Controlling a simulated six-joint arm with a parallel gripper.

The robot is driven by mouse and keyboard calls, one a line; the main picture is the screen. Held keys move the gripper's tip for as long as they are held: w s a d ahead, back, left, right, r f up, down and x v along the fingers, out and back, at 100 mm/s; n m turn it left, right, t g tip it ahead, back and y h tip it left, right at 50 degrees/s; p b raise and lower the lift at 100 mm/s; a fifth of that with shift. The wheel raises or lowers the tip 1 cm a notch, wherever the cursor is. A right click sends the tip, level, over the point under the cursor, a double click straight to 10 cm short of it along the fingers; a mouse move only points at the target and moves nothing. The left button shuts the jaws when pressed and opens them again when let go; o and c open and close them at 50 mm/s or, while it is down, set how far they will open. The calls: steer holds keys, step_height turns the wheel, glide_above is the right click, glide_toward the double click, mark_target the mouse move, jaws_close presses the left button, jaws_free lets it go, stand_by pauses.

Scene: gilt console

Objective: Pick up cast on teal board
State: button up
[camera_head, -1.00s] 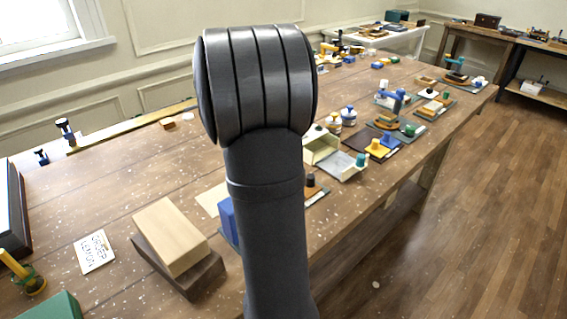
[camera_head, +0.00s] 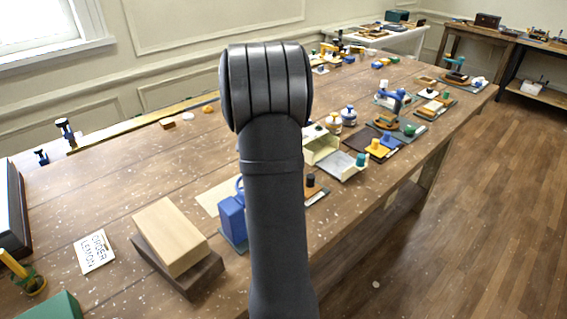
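A blue block-like piece with a curved loop on top (camera_head: 232,217) stands on a small teal-blue board (camera_head: 232,246), just left of my arm. I cannot tell whether it is the cast. Dark teal-grey boards with small pieces also lie on the right part of the table, one with a green piece (camera_head: 409,130) on it. My arm rises through the middle of the view and covers part of the table. My gripper is not visible, hidden behind the arm or out of frame.
A pale wooden block on a dark base (camera_head: 172,236) and a lettered card (camera_head: 95,251) lie at the left front. An open cream box (camera_head: 321,150), a grey tray (camera_head: 343,167) and jars stand right of my arm. The table's left middle (camera_head: 150,165) is mostly clear.

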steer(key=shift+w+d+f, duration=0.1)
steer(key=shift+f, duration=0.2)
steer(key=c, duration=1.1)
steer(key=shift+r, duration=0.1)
